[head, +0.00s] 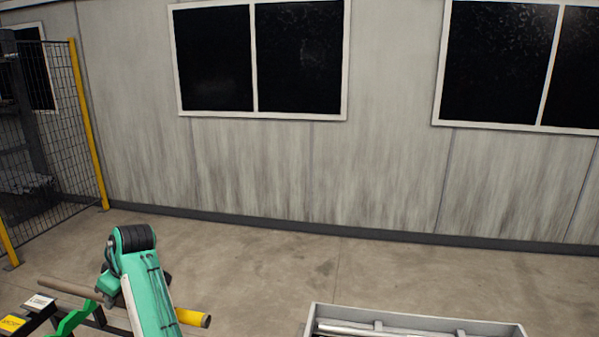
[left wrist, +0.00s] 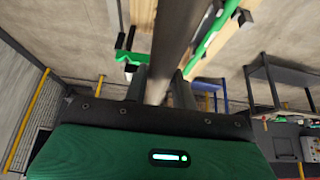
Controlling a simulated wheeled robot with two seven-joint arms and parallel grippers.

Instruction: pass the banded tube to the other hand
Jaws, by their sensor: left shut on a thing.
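The banded tube (head: 67,288) is at the lower left of the head view. It is grey-brown with a yellow band (head: 193,317) at its right end. My green left arm crosses in front of its middle. In the left wrist view the tube (left wrist: 174,35) runs up between the two dark fingers of my left gripper (left wrist: 160,78), which is shut on it. The fingers are hidden or hard to make out in the head view. My right gripper is in neither view.
A grey tray (head: 415,322) with a light rod (head: 370,329) in it stands at the bottom right. A black stand with a white label (head: 39,301) and a yellow label (head: 12,323) is at the bottom left. A mesh fence (head: 60,120) stands at the left. The floor between is clear.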

